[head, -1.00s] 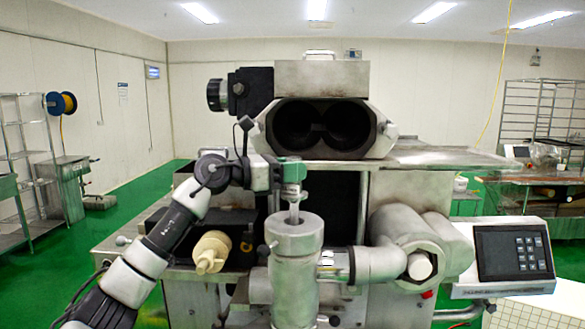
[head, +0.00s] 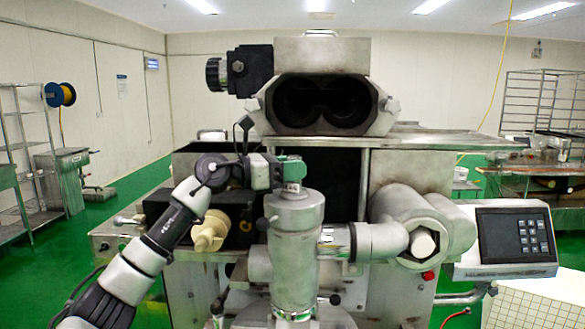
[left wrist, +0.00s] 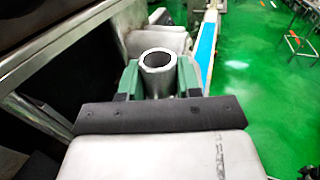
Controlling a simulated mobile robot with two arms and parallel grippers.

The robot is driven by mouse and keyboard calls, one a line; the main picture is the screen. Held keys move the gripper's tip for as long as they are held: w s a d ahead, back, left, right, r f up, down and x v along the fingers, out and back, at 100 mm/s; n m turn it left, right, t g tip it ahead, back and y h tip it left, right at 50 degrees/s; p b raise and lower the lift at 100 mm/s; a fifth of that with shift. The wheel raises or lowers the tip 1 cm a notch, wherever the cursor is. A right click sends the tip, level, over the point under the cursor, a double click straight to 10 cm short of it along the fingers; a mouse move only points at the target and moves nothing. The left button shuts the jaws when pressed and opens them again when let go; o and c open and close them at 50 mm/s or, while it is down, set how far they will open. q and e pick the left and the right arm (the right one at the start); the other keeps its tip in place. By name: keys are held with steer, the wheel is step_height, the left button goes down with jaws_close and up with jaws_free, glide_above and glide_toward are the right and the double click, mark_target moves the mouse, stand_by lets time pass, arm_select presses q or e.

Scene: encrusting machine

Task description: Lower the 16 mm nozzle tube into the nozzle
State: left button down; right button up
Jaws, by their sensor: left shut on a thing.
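The nozzle (head: 295,245) is an upright grey metal cylinder at the centre of the head view, in front of the machine. My left gripper (head: 291,174) is just above its top end. In the left wrist view its green fingers (left wrist: 158,80) are shut on the metal nozzle tube (left wrist: 160,83), whose round open top faces the camera. In the head view only a short piece of the tube (head: 293,187) shows between the fingers and the nozzle. Its lower part is hidden, apparently inside the nozzle. My right gripper is not seen.
The steel machine (head: 320,55) fills the background. A horizontal pipe (head: 375,241) joins the nozzle to the cylinder at right. A control panel (head: 515,235) is further right. A cream-coloured part (head: 209,231) lies left of the nozzle.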

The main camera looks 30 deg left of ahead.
arm_select(q)
steer(key=shift+c, duration=2.4)
jaws_free()
steer(key=shift+s, duration=0.1)
steer(key=shift+s+a+f+b, duration=0.1)
steer(key=shift+s+a+b, duration=0.2)
steer(key=shift+b, duration=0.1)
steer(key=b+v, duration=0.3)
steer(key=v, duration=0.3)
steer(key=shift+s+a+b, duration=0.15)
steer(key=shift+s+b, duration=0.1)
steer(key=shift+b, duration=0.15)
